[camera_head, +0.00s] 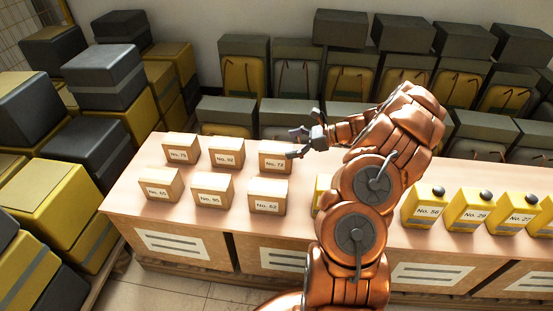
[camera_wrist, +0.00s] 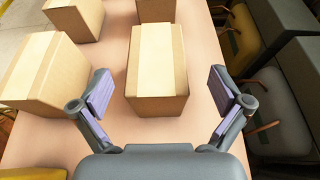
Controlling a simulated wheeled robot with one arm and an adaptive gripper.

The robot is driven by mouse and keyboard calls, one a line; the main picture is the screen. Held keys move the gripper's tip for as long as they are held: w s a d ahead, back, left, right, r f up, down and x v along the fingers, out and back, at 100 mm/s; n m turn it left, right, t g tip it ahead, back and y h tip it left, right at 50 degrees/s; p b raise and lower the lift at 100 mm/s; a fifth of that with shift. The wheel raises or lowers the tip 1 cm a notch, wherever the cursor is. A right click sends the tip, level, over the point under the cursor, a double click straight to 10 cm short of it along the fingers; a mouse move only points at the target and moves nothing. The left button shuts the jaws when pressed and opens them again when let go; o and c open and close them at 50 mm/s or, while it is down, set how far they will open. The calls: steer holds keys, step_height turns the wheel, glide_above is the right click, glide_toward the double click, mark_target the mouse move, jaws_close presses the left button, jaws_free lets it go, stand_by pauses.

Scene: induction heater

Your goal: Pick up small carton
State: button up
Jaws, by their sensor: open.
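Several small tan cartons with white number labels stand in two rows on the table's left part. The carton labelled No. 72 (camera_head: 274,160) is at the right end of the back row, right by my gripper (camera_head: 298,143). In the wrist view one carton (camera_wrist: 157,65) lies straight ahead, between and a little beyond the fingertips. My gripper (camera_wrist: 160,98) is open, with its two purple-padded fingers apart and nothing between the pads. The carton's label is not visible in the wrist view. The other cartons include No. 92 (camera_head: 224,152), No. 75 (camera_head: 181,149) and No. 62 (camera_head: 268,195).
The long table (camera_head: 140,170) has yellow boxes with dark knobs (camera_head: 425,207) to the right. In the wrist view, another carton (camera_wrist: 45,75) is close beside the left finger. Dark and yellow cases (camera_head: 243,70) line the wall behind. Stacked crates (camera_head: 60,190) stand at the left.

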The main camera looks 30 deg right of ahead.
mark_target(278, 147)
steer(key=b+x, duration=0.1)
steer(key=x, duration=0.3)
steer(key=shift+s+a+b, duration=0.2)
steer(key=shift+b, duration=0.15)
steer(key=shift+w+a+f, duration=0.2)
steer(key=shift+w+a, duration=0.15)
steer(key=c, duration=1.5)
